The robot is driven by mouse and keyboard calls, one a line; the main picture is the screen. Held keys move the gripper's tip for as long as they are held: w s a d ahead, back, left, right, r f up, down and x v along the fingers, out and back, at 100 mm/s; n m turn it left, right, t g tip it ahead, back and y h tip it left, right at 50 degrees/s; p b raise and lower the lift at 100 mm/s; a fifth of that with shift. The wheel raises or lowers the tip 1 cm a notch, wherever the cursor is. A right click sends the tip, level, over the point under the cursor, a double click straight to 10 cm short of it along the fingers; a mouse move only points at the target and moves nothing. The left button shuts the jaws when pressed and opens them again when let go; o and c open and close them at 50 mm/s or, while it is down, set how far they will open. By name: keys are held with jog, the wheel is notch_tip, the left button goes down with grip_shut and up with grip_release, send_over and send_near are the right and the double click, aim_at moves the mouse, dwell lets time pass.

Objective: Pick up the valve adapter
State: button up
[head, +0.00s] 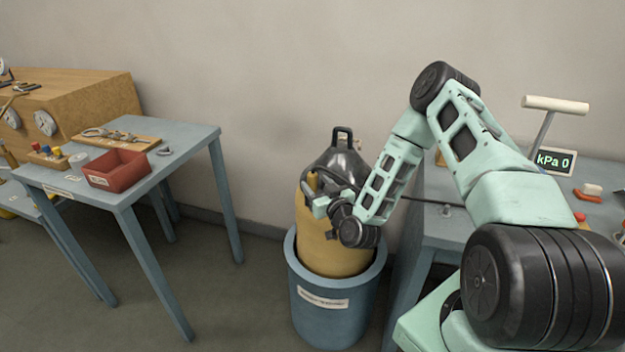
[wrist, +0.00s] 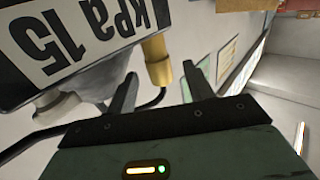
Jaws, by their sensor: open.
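A brass-coloured cylindrical fitting (wrist: 157,58) shows in the wrist view beside a display reading "kPa 15" (wrist: 75,35), which appears upside down. I cannot tell for sure whether this fitting is the valve adapter. My gripper (wrist: 160,74) is open, with the fitting seen between its two fingers; no grip on it shows. In the head view my gripper (head: 314,190) is at the upper part of a yellow cylinder (head: 335,255) with a black top (head: 345,162).
The cylinder stands in a blue tub (head: 333,312) on the floor. A blue table (head: 132,192) at left carries a red bin (head: 117,170), a tool board and small parts. Another table (head: 440,230) at right holds a "kPa 0" display (head: 554,160) and a T-handle (head: 555,104).

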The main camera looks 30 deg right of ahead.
aim_at(315, 181)
jog(key=w, duration=0.3)
jog(key=shift+w+d+p, duration=0.2)
jog(key=shift+d+p, duration=0.05)
jog(key=shift+p, duration=0.05)
grip_shut()
jog(key=shift+r, duration=0.1)
